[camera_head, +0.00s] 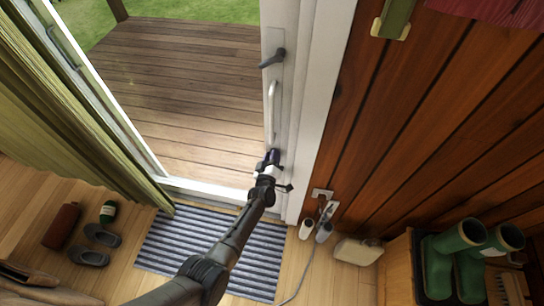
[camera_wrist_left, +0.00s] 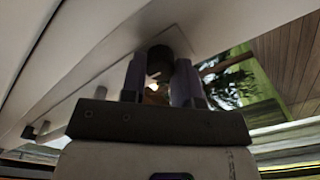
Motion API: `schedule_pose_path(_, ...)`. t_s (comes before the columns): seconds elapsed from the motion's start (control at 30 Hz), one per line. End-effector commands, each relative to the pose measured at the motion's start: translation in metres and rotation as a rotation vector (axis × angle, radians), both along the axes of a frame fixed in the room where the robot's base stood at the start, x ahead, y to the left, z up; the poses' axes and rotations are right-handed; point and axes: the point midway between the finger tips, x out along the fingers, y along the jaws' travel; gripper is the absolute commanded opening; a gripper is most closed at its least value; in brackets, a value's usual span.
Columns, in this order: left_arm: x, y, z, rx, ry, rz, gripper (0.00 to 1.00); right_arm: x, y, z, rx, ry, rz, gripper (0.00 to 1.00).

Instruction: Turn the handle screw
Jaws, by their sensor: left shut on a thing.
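The white door edge (camera_head: 291,100) carries a dark lever handle (camera_head: 273,59) near the top and a pale vertical pull handle (camera_head: 271,105) below it. My left gripper (camera_head: 270,157) reaches up to the low part of this door edge, under the pull handle. In the left wrist view, its two fingers (camera_wrist_left: 163,82) are shut on a dark round knob-like piece, which looks like the handle screw (camera_wrist_left: 159,58). In the head view my gripper hides this piece. How far the screw is turned cannot be told. My right gripper is not in view.
A striped mat (camera_head: 215,248) lies on the floor below the door. Green boots (camera_head: 452,255) stand at the right by the wood-panelled wall (camera_head: 430,125). The opening shows a wooden deck (camera_head: 185,90).

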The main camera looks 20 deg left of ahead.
Motion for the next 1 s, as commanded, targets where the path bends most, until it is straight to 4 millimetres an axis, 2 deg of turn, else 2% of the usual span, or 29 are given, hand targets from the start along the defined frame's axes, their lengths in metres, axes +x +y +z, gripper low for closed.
schedule_pose_path(0.23, 0.0, 0.0, 0.001, 0.002, -0.001, 0.0, 0.05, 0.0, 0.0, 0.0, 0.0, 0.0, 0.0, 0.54)
schedule_pose_path(0.27, 0.0, 0.0, 0.001, 0.002, -0.001, 0.0, 0.3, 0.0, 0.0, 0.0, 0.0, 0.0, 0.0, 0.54)
schedule_pose_path(0.53, 0.0, 0.0, 0.0, 0.001, -0.001, -0.001, 0.54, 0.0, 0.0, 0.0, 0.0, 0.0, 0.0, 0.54)
schedule_pose_path(0.83, -0.004, -0.001, 0.0, 0.0, 0.001, -0.001, 0.54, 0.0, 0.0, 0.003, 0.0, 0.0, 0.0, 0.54)
schedule_pose_path(1.0, -0.024, -0.004, 0.003, 0.0, 0.002, -0.001, 0.54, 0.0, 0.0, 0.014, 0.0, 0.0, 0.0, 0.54)
